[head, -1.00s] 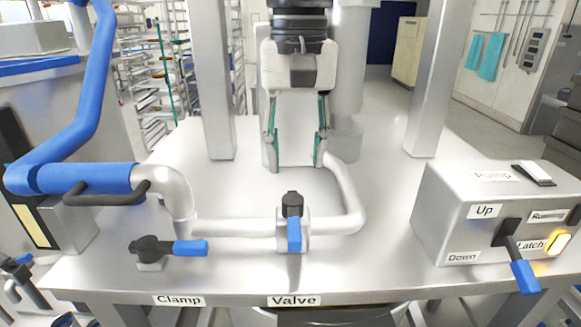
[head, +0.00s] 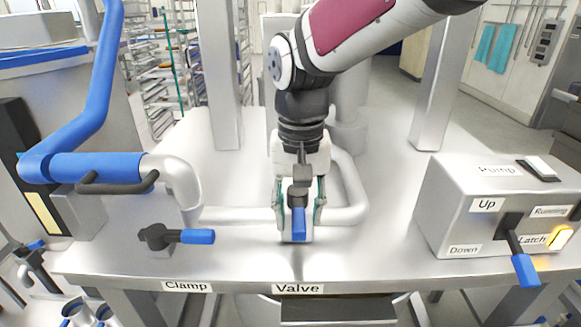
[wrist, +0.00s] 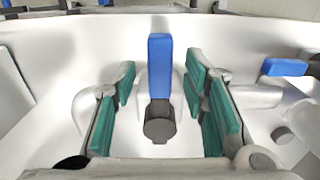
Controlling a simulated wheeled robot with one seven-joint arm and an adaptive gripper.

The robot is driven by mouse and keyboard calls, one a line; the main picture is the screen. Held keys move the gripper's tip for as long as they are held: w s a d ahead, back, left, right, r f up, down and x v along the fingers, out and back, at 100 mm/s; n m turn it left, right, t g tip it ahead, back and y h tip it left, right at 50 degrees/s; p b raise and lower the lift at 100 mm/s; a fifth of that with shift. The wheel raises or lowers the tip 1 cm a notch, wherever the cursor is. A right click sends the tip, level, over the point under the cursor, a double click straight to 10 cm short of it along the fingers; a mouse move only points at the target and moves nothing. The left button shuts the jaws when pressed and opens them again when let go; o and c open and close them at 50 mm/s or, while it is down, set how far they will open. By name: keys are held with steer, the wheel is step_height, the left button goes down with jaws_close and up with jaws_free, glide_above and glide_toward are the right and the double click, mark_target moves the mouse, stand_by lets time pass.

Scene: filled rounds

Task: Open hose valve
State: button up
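The hose valve has a blue-tipped handle (head: 299,222) on a black hub, above the "Valve" label (head: 298,288) in the head view. The handle points toward the table's front edge. My gripper (head: 300,212) is open around the valve, with one finger on each side. In the wrist view the blue handle (wrist: 160,68) stands between the green finger pads of my gripper (wrist: 163,95), with a gap on both sides. The pads do not appear to touch it. The steel pipe (head: 240,215) runs into the valve from the left and bends back on the right.
The clamp handle (head: 197,236), also blue, lies to the left and points right. A pump box (head: 455,205) with a blue-tipped lever (head: 524,270) and a lit Latch button (head: 560,237) stands at the right. A blue hose (head: 95,165) is at the left. Steel posts rise behind.

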steer(key=shift+f, duration=0.35)
jaws_close()
steer(key=shift+d, duration=0.1)
